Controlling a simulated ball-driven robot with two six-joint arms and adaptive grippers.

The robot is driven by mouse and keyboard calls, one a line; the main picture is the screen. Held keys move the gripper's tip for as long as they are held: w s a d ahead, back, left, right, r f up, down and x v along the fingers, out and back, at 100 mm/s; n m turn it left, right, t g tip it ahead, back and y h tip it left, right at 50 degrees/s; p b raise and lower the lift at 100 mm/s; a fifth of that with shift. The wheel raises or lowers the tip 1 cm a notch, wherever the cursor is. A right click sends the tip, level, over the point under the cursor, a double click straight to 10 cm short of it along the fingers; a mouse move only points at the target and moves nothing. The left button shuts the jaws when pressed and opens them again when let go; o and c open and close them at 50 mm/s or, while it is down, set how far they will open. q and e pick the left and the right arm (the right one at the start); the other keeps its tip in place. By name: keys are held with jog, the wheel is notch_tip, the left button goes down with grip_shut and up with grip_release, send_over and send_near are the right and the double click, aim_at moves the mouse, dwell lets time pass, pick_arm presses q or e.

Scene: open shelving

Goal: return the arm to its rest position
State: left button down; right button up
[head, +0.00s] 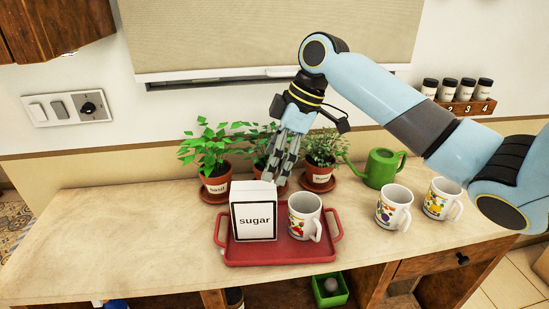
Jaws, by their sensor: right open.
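My right arm comes in from the right of the head view and bends down over the counter. My right gripper (284,160) is open and points down just behind the sugar box, in front of the potted plants. I see nothing held between its fingers. The white box labelled sugar (255,221) stands upright on the red tray (277,254). A white mug (304,217) with a fruit print stands on the tray to the right of the box. My left gripper is not in view.
Potted herbs (214,183) stand behind the tray, partly hidden by the gripper. A green watering can (381,168) and two mugs (393,208) stand to the right, below my arm. A spice rack (468,105) is on the wall. The counter's left side (110,235) is clear.

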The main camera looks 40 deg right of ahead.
jog(key=s+a+f+m+h, duration=0.25)
jog(key=s+a+f, duration=0.35)
jog(key=s, duration=0.4)
jog(key=s+r+m+t+h, duration=0.1)
jog(key=s+m+h, duration=0.1)
jog(key=s+m, duration=0.8)
jog(key=s+d+f+n+b, duration=0.1)
jog(key=s+f+b, duration=0.15)
jog(key=f, duration=0.95)
jog(key=s+f+n+g+b, duration=0.1)
jog(key=f+b, duration=0.3)
jog(key=f, duration=0.8)
jog(key=s+d+f+n+b, duration=0.15)
jog(key=f+b, duration=0.25)
jog(key=f, duration=0.9)
jog(key=s+f+m+g+b, duration=0.1)
jog(key=s+f+b, duration=0.5)
jog(key=s+f, duration=1.2)
notch_tip(320, 180, down, 4)
jog(key=shift+s+r+g+b, duration=0.2)
jog(key=shift+s+g+b, duration=0.1)
jog(key=shift+g+b, duration=0.1)
